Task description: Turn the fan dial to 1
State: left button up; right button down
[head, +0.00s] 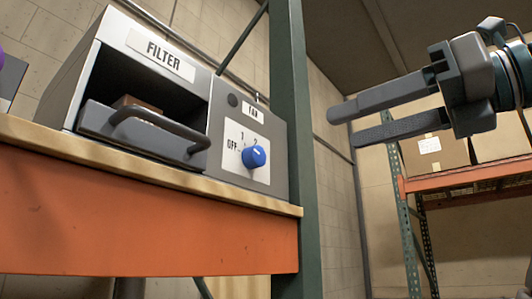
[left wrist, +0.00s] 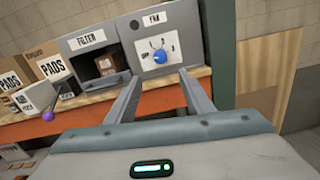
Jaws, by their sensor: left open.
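The blue fan dial (head: 254,157) sits on a white plate marked OFF, 1 and 2, on the grey FAN panel (head: 217,130). A pale mark shows near the dial's top, just under the 2. In the left wrist view the dial (left wrist: 159,56) lies ahead, between and beyond the fingertips. My left gripper (head: 343,127) is open and empty, to the right of the dial in the head view and apart from it. It also shows in the left wrist view (left wrist: 161,75), with both fingers spread. My right gripper is not in view.
A FILTER unit (head: 112,65) with an open drawer and handle (head: 165,133) stands left of the dial. The wooden shelf (head: 145,165) has an orange beam. A green post (head: 292,110) stands right of the panel. In the left wrist view, PADS boxes (left wrist: 52,69) stand farther left.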

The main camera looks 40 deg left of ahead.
aim_at(260, 156)
pick_arm(q)
jog(key=a+p, duration=0.1)
jog(key=a, duration=0.4)
jog(key=a+p, duration=0.1)
jog(key=a, duration=0.4)
jog(key=s+a+p, duration=0.1)
jog(key=a, duration=0.4)
jog(key=shift+s+a, duration=0.1)
jog(key=shift+a, duration=0.6)
jog(key=c, duration=1)
